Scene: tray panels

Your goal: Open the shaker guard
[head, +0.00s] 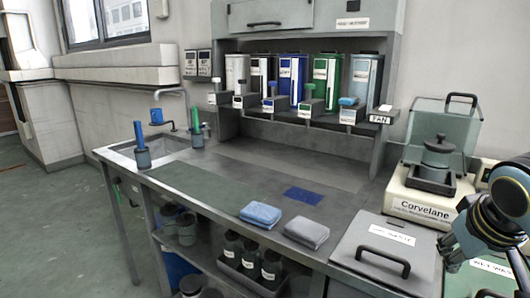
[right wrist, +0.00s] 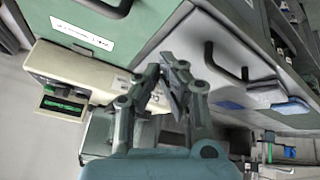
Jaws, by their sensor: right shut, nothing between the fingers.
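The shaker is a cream machine (head: 425,206) marked Corvelane, at the right of the head view. Its see-through greenish guard (head: 470,128) has a black handle (head: 462,96) at its top. A dark grey lidded vessel (head: 438,160) stands on the machine. I cannot tell for sure whether the guard covers the vessel or stands behind it. My right gripper (head: 449,243) is in front of and below the machine, apart from the guard handle. In the right wrist view its fingers (right wrist: 172,82) are shut and empty, with the cream machine (right wrist: 72,72) to their left. My left gripper is out of view.
A grey lid (head: 360,236) with a black handle and a green labelled lid (head: 492,266) lie near my right gripper. Folded blue cloth (head: 261,215) and grey cloth (head: 306,232) lie on the bench. Dispensers (head: 327,80) line the back. The middle bench is mostly clear.

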